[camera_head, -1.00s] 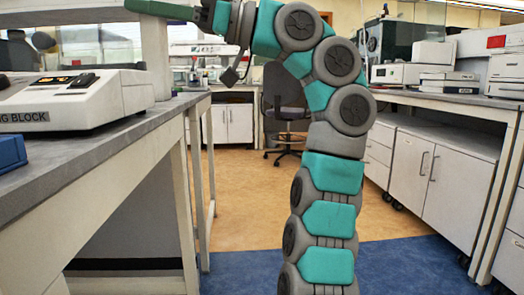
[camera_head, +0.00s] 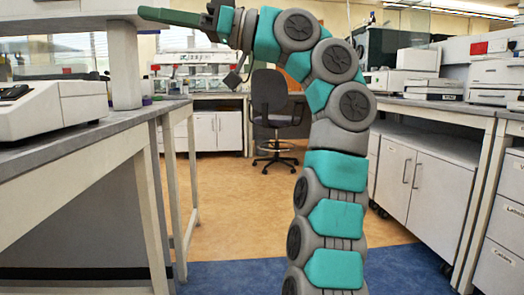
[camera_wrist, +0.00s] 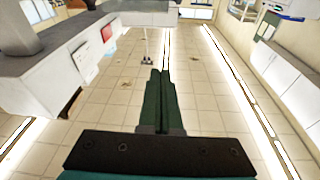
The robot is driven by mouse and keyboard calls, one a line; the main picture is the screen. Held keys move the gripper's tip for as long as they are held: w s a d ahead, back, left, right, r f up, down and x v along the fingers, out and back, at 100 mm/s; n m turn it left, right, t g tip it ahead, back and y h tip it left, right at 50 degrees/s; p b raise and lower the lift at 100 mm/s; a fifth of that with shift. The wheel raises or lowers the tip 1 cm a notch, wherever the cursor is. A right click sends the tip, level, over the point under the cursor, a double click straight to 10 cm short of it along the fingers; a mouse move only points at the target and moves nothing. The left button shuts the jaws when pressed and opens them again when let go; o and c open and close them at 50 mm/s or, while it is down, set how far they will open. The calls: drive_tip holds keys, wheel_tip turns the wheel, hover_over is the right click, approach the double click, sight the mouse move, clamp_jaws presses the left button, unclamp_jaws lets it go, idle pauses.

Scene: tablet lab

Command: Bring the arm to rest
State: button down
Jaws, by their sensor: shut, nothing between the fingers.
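My teal and grey arm (camera_head: 338,175) rises at the right of centre in the head view and bends over to the left near the top. My gripper (camera_head: 140,12) is at its end, pointing left at the upper left, in front of the white bench upright. In the wrist view my gripper (camera_wrist: 160,72) shows two dark green fingers lying side by side, shut, with nothing between them. Tiled floor shows beyond the fingertips.
A grey-topped bench (camera_head: 75,155) with a white device (camera_head: 45,105) stands at the left. White cabinets (camera_head: 420,175) under a counter line the right. An office chair (camera_head: 270,110) stands behind my arm. Open floor (camera_head: 235,210) lies between the benches.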

drive_tip(key=w+d+f+m+t+h, duration=0.2)
drive_tip(key=w+f+m+t+h, duration=0.25)
drive_tip(key=w+f+m, duration=0.5)
drive_tip(key=s+d+f+m+h, duration=0.2)
drive_tip(key=f, duration=0.6)
drive_tip(key=s+d+f+m+h, duration=0.2)
drive_tip(key=f, duration=0.5)
drive_tip(key=s+d+f+m+h, duration=0.1)
drive_tip(key=s+d+f+h, duration=0.15)
drive_tip(key=f, duration=0.55)
drive_tip(key=s+d+f+m+g+h, duration=0.25)
drive_tip(key=s+d+f+h, duration=0.25)
drive_tip(key=s+d+f, duration=0.85)
drive_tip(key=s+d+f+m+g+h, duration=0.1)
drive_tip(key=s+d+f+g+h, duration=0.25)
drive_tip(key=s+d+f, duration=1)
drive_tip(key=s+a+r+p, duration=0.3)
drive_tip(key=r+p, duration=0.6)
drive_tip(key=p, duration=0.3)
drive_tip(key=shift+a+r+t+h, duration=0.35)
drive_tip(key=shift+a+r, duration=0.05)
drive_tip(key=shift+a, duration=0.2)
